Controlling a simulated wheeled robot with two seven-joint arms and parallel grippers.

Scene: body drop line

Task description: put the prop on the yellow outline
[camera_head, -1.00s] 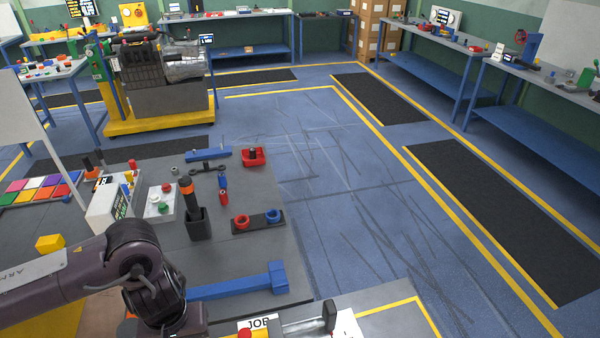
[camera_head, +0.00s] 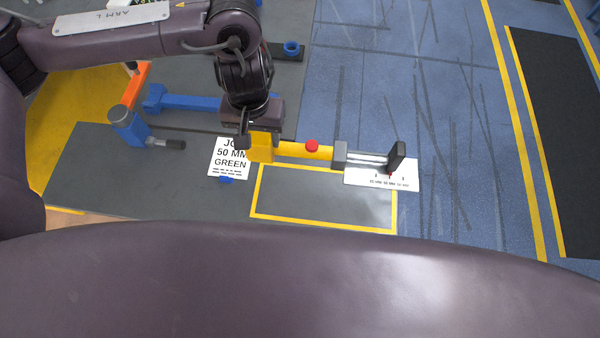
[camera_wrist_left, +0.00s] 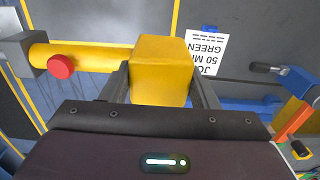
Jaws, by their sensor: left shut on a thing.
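The prop (camera_head: 305,151) has a yellow block end, a yellow tube with a red knob, a grey collar, a bright rod and a black end pad. My left gripper (camera_head: 262,146) is shut on the yellow block, which also shows between its fingers in the left wrist view (camera_wrist_left: 160,70). The prop lies level, pointing right. The yellow outline (camera_head: 322,224) is a rectangle on the grey bench, its bare inside on the near side of the prop in the head view. The prop covers part of the outline's far side; its height above the bench is unclear. My right gripper is out of view.
A job card reading 50 MM GREEN (camera_head: 228,158) lies left of the outline. A white marked card (camera_head: 405,180) lies under the rod end. A blue clamp-like tool (camera_head: 128,127) and a blue bar (camera_head: 200,103) are to the left. Floor is open to the right.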

